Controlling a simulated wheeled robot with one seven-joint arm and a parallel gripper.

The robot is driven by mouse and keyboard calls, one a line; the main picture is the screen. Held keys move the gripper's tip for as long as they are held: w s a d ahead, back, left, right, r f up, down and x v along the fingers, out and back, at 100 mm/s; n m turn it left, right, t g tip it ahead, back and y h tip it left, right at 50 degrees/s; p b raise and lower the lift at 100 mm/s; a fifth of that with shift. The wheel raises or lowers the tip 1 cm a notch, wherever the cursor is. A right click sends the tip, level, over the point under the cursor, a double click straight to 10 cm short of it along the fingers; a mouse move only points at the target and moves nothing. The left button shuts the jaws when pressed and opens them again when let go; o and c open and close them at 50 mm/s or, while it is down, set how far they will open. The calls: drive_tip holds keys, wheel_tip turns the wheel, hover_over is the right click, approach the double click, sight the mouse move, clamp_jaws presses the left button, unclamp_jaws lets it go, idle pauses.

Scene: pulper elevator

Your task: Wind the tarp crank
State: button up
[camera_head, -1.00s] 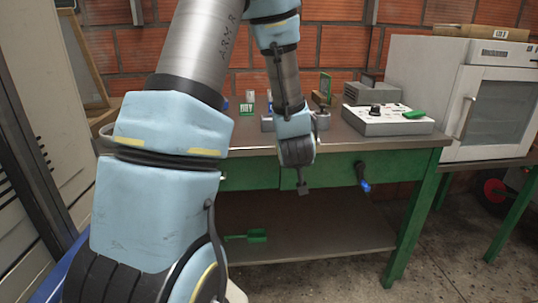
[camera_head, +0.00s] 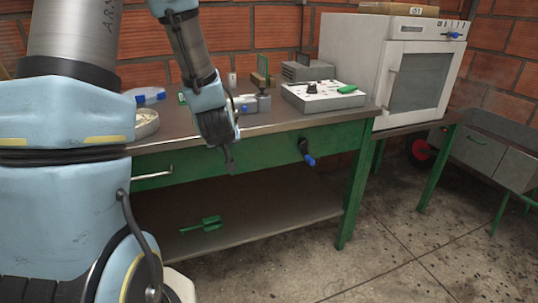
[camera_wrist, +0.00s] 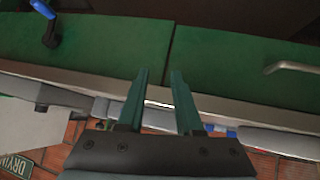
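The crank (camera_head: 305,149), a black arm with a blue handle, is mounted on the green front of the workbench, right of the middle. Its handle hangs down and slightly right. In the wrist view, which looks upside down, the crank (camera_wrist: 48,22) is at the top left corner, partly cut off. My gripper (camera_head: 229,165) is in front of the bench, left of the crank and apart from it. In the wrist view my gripper (camera_wrist: 160,72) has two green fingers with an empty gap between them, facing the green front. I cannot make out a tarp.
On the bench top (camera_head: 262,123) stand a control box (camera_head: 322,96), a blue bottle (camera_head: 149,95) and a bowl (camera_head: 146,122). A drawer handle (camera_head: 153,174) sticks out at left. A white oven (camera_head: 415,75) stands at right. The floor (camera_head: 385,225) before the bench's right end is clear.

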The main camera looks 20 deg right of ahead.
drive_tip(key=shift+n+t+h, duration=0.3)
drive_tip(key=shift+n+h, duration=0.2)
drive_tip(key=shift+h, duration=0.1)
drive_tip(key=d+f, duration=0.1)
drive_tip(key=f, duration=0.1)
drive_tip(key=w+d+f+b, duration=0.1)
drive_tip(key=f, duration=0.1)
drive_tip(key=shift+d, duration=0.3)
drive_tip(key=c, duration=0.3)
drive_tip(key=d+f+n+h, duration=0.1)
drive_tip(key=d+f, duration=0.1)
drive_tip(key=d+f+n+h+b, duration=0.1)
drive_tip(key=d+f+h, duration=0.1)
drive_tip(key=d, duration=0.1)
drive_tip(key=shift+d+f+t, duration=0.1)
drive_tip(key=shift+d+t, duration=0.05)
drive_tip(key=shift+t, duration=0.25)
clamp_jaws()
drive_tip(key=n+h, duration=0.5)
approach(306, 159)
drive_tip(key=w+d, duration=0.3)
drive_tip(key=w, duration=0.1)
drive_tip(key=shift+d+f+t+p, duration=0.4)
drive_tip(key=shift+d+f, duration=0.25)
drive_tip(key=shift+f, duration=0.05)
drive_tip(key=shift+w, duration=0.1)
